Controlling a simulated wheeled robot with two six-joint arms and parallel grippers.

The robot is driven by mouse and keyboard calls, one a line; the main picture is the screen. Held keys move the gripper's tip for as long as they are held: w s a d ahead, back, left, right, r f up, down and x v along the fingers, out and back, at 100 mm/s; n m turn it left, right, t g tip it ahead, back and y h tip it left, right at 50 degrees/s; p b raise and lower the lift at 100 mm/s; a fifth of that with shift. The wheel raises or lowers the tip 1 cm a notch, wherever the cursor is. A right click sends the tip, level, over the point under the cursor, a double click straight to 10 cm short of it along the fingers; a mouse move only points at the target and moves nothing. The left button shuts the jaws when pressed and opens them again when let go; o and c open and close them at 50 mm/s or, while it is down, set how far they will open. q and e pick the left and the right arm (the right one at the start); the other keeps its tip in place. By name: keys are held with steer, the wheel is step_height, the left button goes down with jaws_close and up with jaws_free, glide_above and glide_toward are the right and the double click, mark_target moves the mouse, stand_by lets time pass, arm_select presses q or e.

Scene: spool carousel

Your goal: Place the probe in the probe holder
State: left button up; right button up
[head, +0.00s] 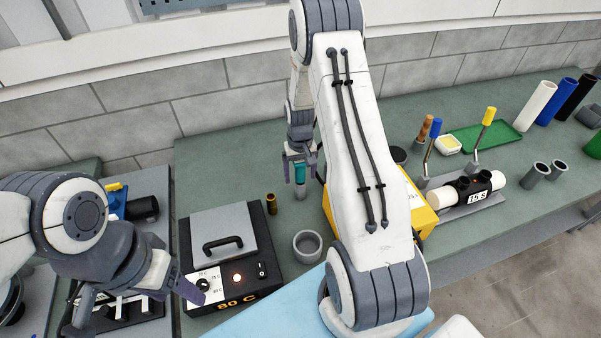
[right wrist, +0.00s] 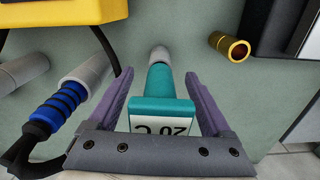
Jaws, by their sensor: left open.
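A teal piece with a "20 C" label (right wrist: 165,115) and a grey far end looks like the probe. It also shows upright in the head view (head: 300,173). My right gripper (right wrist: 159,85) has one purple finger on either side of it; whether they press on it is unclear. It also shows in the head view (head: 300,160). A blue ribbed handle with a black cable (right wrist: 58,108) meets a grey cylinder (right wrist: 88,70) beside it. I cannot tell which grey piece is the probe holder. My left gripper (head: 135,305) is open and empty at the lower left.
A heater box marked 80 C (head: 236,303), a brass cylinder (head: 272,204) and a grey cup (head: 307,246) stand near the right gripper. A yellow box (head: 424,217) is partly hidden by my right arm. Rollers and a green tray (head: 484,137) are at right.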

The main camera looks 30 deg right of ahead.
steer(key=shift+r, duration=0.15)
step_height(320, 180, up, 11)
steer(key=b, duration=0.3)
steer(key=shift+b, duration=0.35)
steer(key=shift+r, duration=0.55)
steer(key=s+a+r+n, duration=0.3)
steer(key=s+a, duration=0.2)
steer(key=a, duration=0.6)
steer(key=s+a+r+n, duration=0.3)
steer(key=s+a, duration=0.2)
steer(key=a, duration=0.5)
steer(key=s+a+n, duration=0.2)
steer(key=s+a, duration=0.1)
steer(key=s, duration=0.5)
steer(key=s+a+n+y, duration=0.1)
steer(key=s+a+n, duration=0.2)
steer(key=s, duration=0.4)
steer(key=shift+s+a, duration=0.35)
